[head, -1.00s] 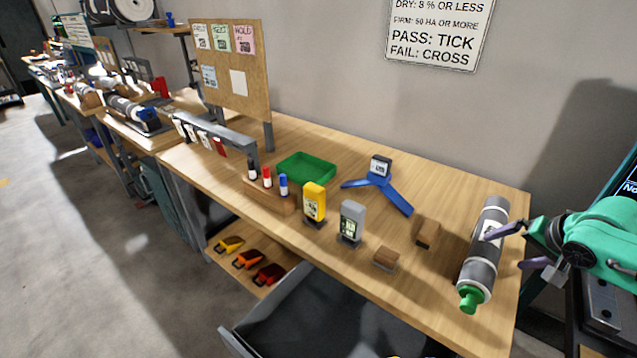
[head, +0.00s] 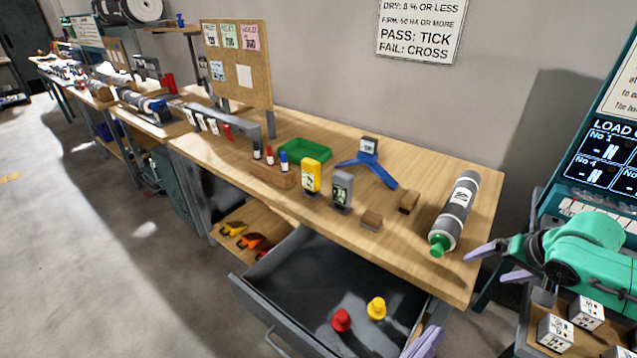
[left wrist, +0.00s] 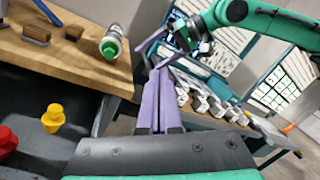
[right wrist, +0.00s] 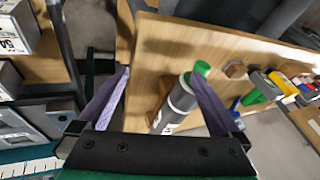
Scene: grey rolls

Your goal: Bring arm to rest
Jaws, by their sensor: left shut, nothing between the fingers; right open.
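My right gripper (head: 500,262) is open and empty, off the right end of the wooden bench (head: 470,280) in the head view. A grey roll with a green cap (head: 458,210) lies on the bench to its left, apart from it; it also shows between the open fingers in the right wrist view (right wrist: 180,105). My left gripper (head: 425,340) shows only its fingertips at the bottom edge of the head view, by the open drawer. In the left wrist view its purple fingers (left wrist: 158,105) are shut together with nothing between them.
The open grey drawer (head: 270,285) holds a red knob (head: 341,320) and a yellow knob (head: 376,308). Several printed cubes (head: 586,312) stand at the lower right. A yellow meter (head: 311,176), a grey meter (head: 342,189), wooden blocks (head: 371,220) and a green tray (head: 305,151) are on the bench.

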